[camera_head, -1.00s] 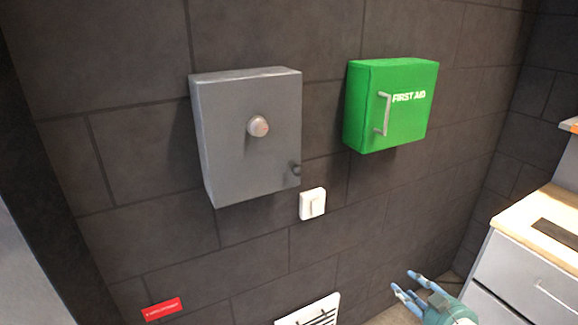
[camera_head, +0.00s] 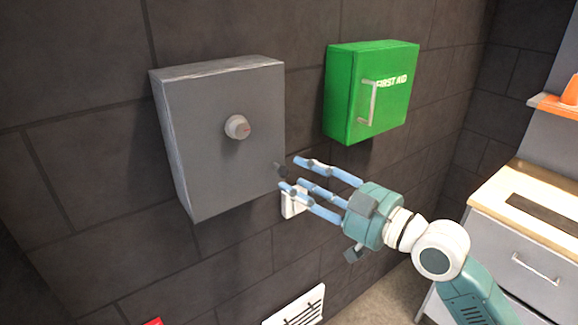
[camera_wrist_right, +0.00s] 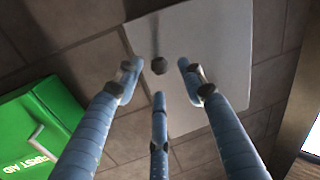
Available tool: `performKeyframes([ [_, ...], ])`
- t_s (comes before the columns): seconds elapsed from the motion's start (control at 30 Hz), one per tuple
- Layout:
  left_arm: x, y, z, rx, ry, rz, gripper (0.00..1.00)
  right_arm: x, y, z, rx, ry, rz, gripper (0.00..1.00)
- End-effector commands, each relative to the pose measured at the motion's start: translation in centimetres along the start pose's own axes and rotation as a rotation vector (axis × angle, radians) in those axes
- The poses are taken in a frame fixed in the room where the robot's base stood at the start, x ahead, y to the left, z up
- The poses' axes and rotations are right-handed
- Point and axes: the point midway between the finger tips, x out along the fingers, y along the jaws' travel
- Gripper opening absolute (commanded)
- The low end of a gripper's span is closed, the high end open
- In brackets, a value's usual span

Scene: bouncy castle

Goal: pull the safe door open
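The grey safe (camera_head: 215,165) hangs on the dark tiled wall with its door shut. A round dial (camera_head: 237,127) sits in the middle of the door. My left gripper is not in view.
A green first aid box (camera_head: 370,92) with a handle hangs right of the safe. A white switch (camera_head: 293,203) is partly behind the fingers. A white vent (camera_head: 297,307) is low on the wall. A counter with drawers (camera_head: 530,235) stands at the right.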

Motion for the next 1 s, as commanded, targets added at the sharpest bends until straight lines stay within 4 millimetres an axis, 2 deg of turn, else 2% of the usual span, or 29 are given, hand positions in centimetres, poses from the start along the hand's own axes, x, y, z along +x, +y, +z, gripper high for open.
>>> performKeyframes([
  [0.1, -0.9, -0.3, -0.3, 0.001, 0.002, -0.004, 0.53, 1.9, 0.0, -0.3, 0.002, 0.001, 0.0, 0.4],
  [0.23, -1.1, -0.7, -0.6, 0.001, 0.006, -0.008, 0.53, 3.1, 0.0, -0.1, 0.002, 0.0, 0.0, 0.4],
  [0.57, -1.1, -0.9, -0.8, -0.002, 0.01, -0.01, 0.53, 3.6, 0.0, 0.1, -0.001, -0.001, 0.0, 0.4],
  [0.6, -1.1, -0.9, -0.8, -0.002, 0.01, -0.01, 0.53, 3.6, 0.0, 0.1, -0.001, -0.001, 0.0, 0.38],
  [0.8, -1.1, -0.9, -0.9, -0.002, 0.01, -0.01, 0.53, 3.5, 0.0, 0.0, 0.0, 0.0, 0.0, 0.0],
  [1.0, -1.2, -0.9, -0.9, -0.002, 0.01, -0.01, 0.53, 3.5, 0.0, -0.1, -0.001, 0.001, 0.001, 0.0],
])
